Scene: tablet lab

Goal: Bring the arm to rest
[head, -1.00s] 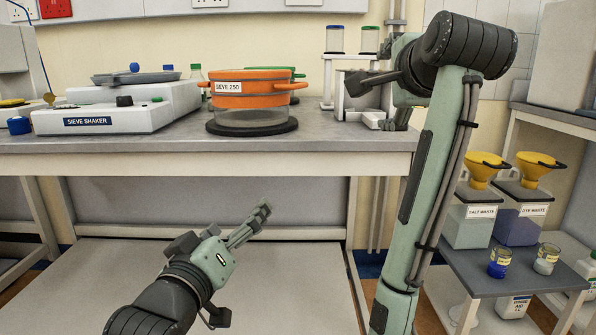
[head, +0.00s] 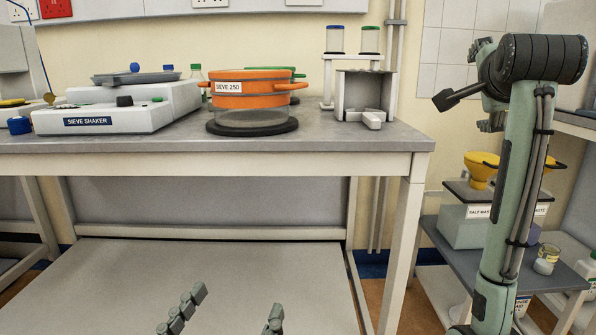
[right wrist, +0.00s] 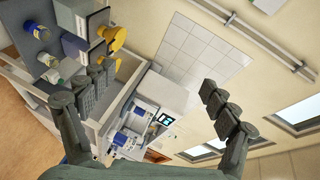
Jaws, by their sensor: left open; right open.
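My left gripper (head: 228,312) shows at the bottom edge of the head view, its fingers apart and empty, low in front of the bench. Its arm is out of the picture. My right arm stands up at the right of the head view, and its dark wrist end is high, right of the bench. In the right wrist view my right gripper (right wrist: 155,100) is open, with its two fingers wide apart and nothing between them.
The bench (head: 330,160) carries a sieve shaker (head: 115,105), an orange sieve (head: 250,100) and a dispenser stand (head: 357,92). A side shelf (head: 455,250) at right holds a salt waste container (head: 465,228) with a yellow funnel (head: 480,168). It is partly hidden by my right arm.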

